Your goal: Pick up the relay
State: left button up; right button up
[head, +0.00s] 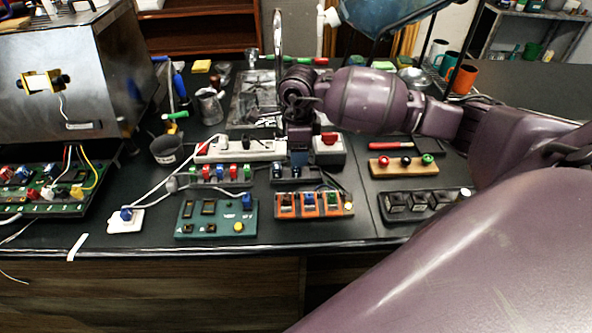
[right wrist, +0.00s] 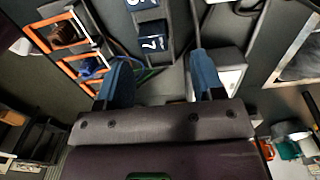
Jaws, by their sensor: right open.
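My right gripper (head: 299,158) points down over the middle of the bench, behind the orange tray (head: 325,212). In the right wrist view its two blue fingers (right wrist: 160,72) are apart, with nothing visible between them. Beyond the fingertips is a dark holder (head: 284,185) with dark blue blocks; two blocks, one marked 7 (right wrist: 152,45), show in the right wrist view. The orange tray holds several small parts, including a blue one. A rack to its left holds red, green and blue blocks (head: 233,172). I cannot tell which part is the relay. My left gripper is not in view.
A metal machine (head: 60,85) with an open circuit board (head: 45,208) stands left. A power strip (head: 255,150), teal panel (head: 222,228), wooden block with colored knobs (head: 400,169) and black-cell tray (head: 420,208) surround the work area. The front edge has narrow free room.

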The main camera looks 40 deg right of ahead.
aim_at(296, 170)
jog(key=f, duration=0.4)
jog(key=shift+s+a+p, duration=0.1)
jog(key=shift+s+p, duration=0.25)
jog(key=shift+p, duration=0.05)
jog(key=shift+f, duration=0.45)
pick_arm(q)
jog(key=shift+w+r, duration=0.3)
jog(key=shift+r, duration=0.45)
pick_arm(e)
jog(key=c, duration=1)
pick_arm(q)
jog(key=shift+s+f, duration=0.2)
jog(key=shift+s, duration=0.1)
